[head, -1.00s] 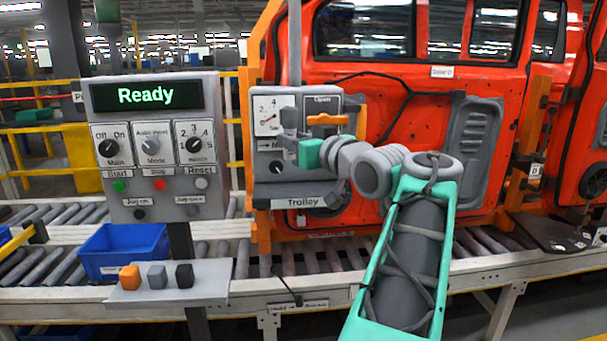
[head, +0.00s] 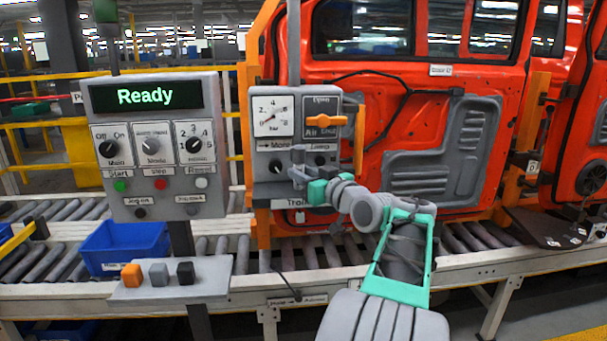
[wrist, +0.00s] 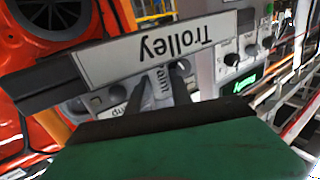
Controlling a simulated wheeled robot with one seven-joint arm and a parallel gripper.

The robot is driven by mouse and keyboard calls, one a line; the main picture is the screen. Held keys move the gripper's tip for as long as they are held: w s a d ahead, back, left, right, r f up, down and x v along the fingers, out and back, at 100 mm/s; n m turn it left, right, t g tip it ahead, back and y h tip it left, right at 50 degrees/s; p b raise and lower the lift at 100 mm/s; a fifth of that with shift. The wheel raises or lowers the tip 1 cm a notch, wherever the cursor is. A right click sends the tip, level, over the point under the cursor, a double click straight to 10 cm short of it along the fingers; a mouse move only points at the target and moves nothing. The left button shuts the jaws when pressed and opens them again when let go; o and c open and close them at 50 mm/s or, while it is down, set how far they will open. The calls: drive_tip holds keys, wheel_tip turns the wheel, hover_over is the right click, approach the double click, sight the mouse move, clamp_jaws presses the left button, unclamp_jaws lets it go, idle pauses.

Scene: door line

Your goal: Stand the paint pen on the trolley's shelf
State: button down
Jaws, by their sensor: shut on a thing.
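The trolley's shelf (head: 266,191) is a dark ledge under the grey gauge panel. Its "Trolley" label is partly behind my arm in the head view and shows upside down in the wrist view (wrist: 145,48). My gripper (head: 298,168) is shut in front of the panel's lower part, at about the shelf's height. A small grey upright piece stands at its fingertips; I take it for the paint pen (head: 298,153), but grey on grey its outline is unclear. The wrist view shows dark prongs behind the label. Whether the pen's foot touches the shelf is hidden.
The gauge panel (head: 273,117) with an orange valve handle (head: 326,120) rises right behind the gripper. A control box (head: 153,150) reading "Ready" stands at left, above a blue bin (head: 122,247) and a small ledge with coloured blocks (head: 130,275). An orange door (head: 400,95) hangs at right.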

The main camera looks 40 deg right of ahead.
drive_tip(key=shift+f, duration=0.3)
drive_tip(key=c, duration=1.1)
unclamp_jaws()
drive_tip(key=shift+r, duration=0.1)
drive_tip(key=shift+c, duration=0.2)
drive_tip(key=shift+s+r+p, duration=0.1)
drive_tip(key=shift+r+p, duration=0.35)
drive_tip(key=shift+r, duration=0.05)
drive_tip(key=s+a+b, duration=0.1)
drive_tip(key=s+b, duration=0.2)
drive_tip(key=s, duration=0.8)
drive_tip(key=shift+s+a, duration=0.25)
drive_tip(key=shift+s, duration=0.1)
